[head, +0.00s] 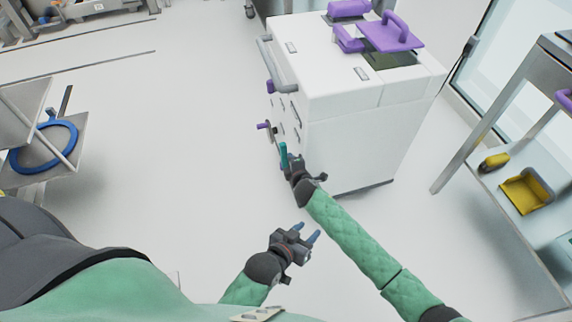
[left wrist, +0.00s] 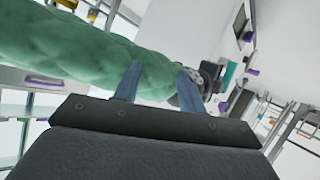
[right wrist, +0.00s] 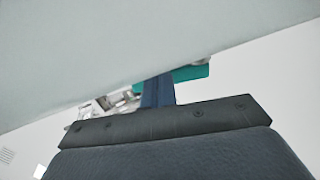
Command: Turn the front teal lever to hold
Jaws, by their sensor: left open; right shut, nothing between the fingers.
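The teal lever (head: 283,155) stands upright at the near lower corner of the white machine (head: 360,138). In the right wrist view the teal lever (right wrist: 188,73) shows just behind my right fingers. My right gripper (head: 292,160) is shut with nothing between its fingers, close beside the lever; whether it touches the lever I cannot tell. My left gripper (head: 308,233) is open and empty, low in front of the machine. Its two blue fingers (left wrist: 158,88) also show in the left wrist view, with my right arm behind them. The teal lever (left wrist: 229,73) shows there beyond the right gripper.
A purple lever (head: 264,126) is on the machine's side behind the teal one. A grey rail handle (head: 272,62) runs along its upper edge.

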